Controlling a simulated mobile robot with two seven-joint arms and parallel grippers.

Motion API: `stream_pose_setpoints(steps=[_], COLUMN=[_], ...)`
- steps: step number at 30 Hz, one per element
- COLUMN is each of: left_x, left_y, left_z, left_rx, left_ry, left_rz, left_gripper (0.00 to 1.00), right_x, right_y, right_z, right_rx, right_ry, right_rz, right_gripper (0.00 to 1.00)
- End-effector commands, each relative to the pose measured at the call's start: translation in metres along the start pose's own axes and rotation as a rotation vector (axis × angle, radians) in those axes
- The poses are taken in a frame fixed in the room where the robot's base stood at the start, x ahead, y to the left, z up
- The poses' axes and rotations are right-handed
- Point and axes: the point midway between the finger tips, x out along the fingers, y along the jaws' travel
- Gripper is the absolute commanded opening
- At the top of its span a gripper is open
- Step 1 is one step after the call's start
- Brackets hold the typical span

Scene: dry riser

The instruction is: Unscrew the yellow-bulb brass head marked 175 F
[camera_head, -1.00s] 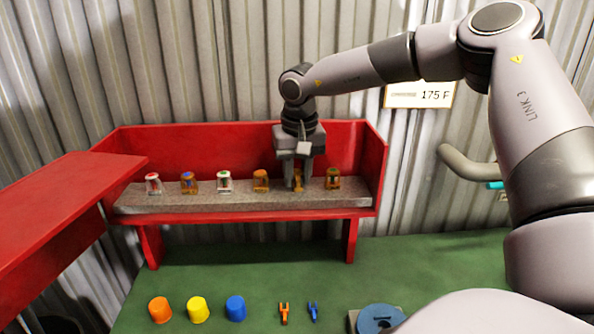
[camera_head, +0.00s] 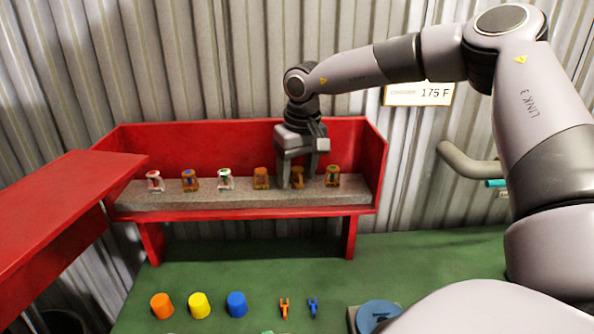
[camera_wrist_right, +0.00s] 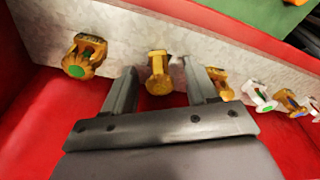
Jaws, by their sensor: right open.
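The brass head with a plain yellowish face (camera_head: 298,180) stands in the row on the grey slab (camera_head: 240,199) inside the red box, second from the right. My right gripper (camera_head: 298,184) is above it, pointing down. In the right wrist view the head (camera_wrist_right: 158,74) shows between the two fingers of my right gripper (camera_wrist_right: 162,80), which is open, with a gap on each side. Its fingers partly hide the head in the head view. The sign (camera_head: 420,93) on the wall reads 175 F. My left gripper is not in view.
Beside it stand a brass green-marked head (camera_head: 332,176) on the right and a brass orange-looking head (camera_head: 261,178) on the left, both close to the fingers. White and brass heads stand farther left. Coloured caps (camera_head: 199,306) lie on the green table. The open red lid (camera_head: 60,215) is left.

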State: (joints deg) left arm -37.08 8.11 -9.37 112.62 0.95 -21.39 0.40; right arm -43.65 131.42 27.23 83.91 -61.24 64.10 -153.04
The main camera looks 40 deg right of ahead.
Motion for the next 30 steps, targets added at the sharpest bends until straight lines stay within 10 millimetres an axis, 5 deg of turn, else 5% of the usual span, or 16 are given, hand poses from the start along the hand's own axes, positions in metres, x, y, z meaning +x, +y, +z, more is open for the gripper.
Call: stream_pose_setpoints(steps=[30], left_x=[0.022], left_y=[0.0], left_z=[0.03], left_rx=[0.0], left_ry=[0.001], left_rz=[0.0], left_gripper=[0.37], right_x=[0.0], right_y=[0.0], right_z=[-0.001], right_rx=[0.915], right_ry=[0.002], right_rz=[0.14], right_gripper=[0.57])
